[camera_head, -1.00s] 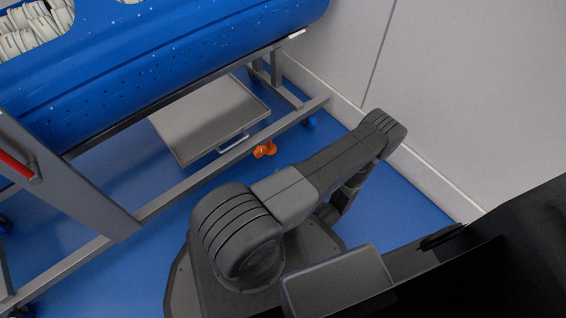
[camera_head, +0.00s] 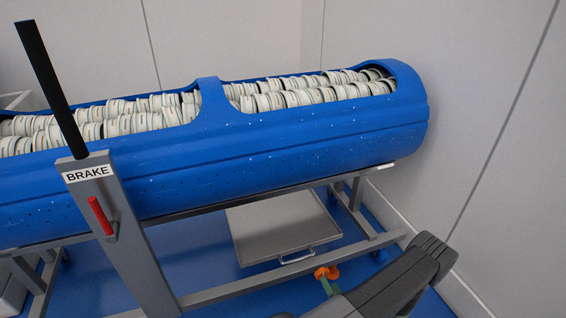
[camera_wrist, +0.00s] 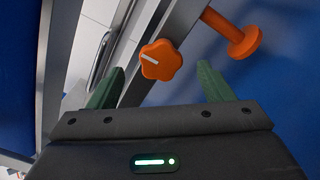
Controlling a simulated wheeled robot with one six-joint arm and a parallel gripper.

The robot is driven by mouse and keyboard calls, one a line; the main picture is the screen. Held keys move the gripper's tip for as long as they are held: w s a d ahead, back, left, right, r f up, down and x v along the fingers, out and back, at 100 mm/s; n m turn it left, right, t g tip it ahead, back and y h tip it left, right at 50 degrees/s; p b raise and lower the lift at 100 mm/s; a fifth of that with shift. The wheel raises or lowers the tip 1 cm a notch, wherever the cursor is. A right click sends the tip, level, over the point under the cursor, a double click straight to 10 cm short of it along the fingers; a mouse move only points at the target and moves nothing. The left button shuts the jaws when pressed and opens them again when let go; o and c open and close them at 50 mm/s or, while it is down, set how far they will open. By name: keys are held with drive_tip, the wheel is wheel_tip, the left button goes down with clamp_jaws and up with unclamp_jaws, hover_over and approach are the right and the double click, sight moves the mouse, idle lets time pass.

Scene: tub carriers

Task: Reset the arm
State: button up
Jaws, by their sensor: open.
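My arm (camera_head: 405,272) reaches in from the lower right of the head view. My gripper (camera_wrist: 158,82) shows in the wrist view with two green fingers spread apart and nothing between their tips. An orange star-shaped knob (camera_wrist: 161,60) with a white mark lies just beyond the gap between the fingers, apart from both. In the head view, a green finger (camera_head: 328,287) shows just below the orange part (camera_head: 326,272) under the carrier frame. The rest of my gripper is hidden there behind my arm.
A blue perforated tub (camera_head: 290,150) full of pale round pieces lies on a grey frame (camera_head: 230,291). A brake post (camera_head: 140,245) with a red handle (camera_head: 101,215) stands left. A grey tray (camera_head: 280,225) hangs below. An orange flanged piece (camera_wrist: 238,38) is near the knob. Walls close the right.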

sight(325, 275)
drive_tip(key=shift+b+x, duration=0.5)
drive_tip(key=shift+x, duration=2)
drive_tip(key=shift+s, duration=0.1)
